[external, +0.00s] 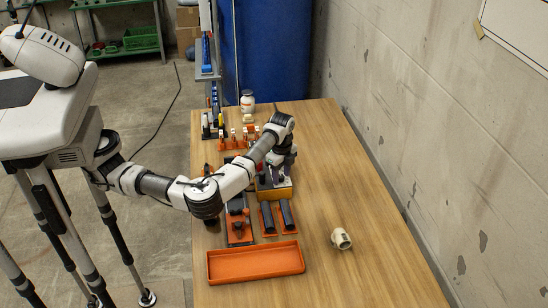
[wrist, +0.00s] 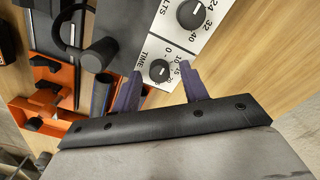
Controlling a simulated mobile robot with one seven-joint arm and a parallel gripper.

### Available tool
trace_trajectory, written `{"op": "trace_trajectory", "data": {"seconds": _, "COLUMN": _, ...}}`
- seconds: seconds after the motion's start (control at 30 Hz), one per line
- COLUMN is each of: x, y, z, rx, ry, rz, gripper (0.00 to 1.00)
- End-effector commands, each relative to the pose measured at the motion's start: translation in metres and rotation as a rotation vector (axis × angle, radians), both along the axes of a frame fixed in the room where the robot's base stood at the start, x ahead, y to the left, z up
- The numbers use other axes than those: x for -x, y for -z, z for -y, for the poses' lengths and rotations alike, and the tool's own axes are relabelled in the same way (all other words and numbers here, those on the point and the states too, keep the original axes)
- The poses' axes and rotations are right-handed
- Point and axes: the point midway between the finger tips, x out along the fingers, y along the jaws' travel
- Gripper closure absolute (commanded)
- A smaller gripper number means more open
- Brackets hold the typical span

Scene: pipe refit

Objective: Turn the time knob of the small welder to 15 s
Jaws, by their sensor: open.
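The small welder (external: 275,193) stands on the wooden table under my gripper (external: 282,172); my arm hides much of it in the external view. In the wrist view its white panel (wrist: 150,48) carries a small black time knob (wrist: 159,71) beside the word TIME, with numbers around its edge. A pale pointer mark shows on the knob, but I cannot tell exactly which number it points at. My gripper (wrist: 160,74) is open, its two purple fingers on either side of the time knob. I cannot tell whether they touch it.
A larger volts knob (wrist: 191,13) is on the same panel. An orange tray (external: 255,277) lies at the table's front, with a pale pipe fitting (external: 341,238) to its right. Dark pipes on orange stands (external: 287,216) are close to the welder. The table's right side is mostly clear, beside a wall.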

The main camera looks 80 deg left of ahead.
Motion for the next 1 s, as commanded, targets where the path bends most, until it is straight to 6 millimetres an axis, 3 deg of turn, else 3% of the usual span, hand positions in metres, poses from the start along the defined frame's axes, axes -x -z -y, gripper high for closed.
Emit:
{"op": "trace_trajectory", "data": {"seconds": 0.23, "x": 0.0, "y": 0.0009, "z": 0.0, "rx": 0.0, "ry": 0.0, "rz": 0.0, "gripper": 0.56}}
{"op": "trace_trajectory", "data": {"seconds": 0.57, "x": 0.0, "y": 0.0005, "z": 0.0, "rx": -0.001, "ry": 0.001, "rz": -0.001, "gripper": 0.99}}
{"op": "trace_trajectory", "data": {"seconds": 1.0, "x": -0.0002, "y": 0.0014, "z": 0.0002, "rx": -0.001, "ry": 0.096, "rz": 0.0, "gripper": 1.0}}
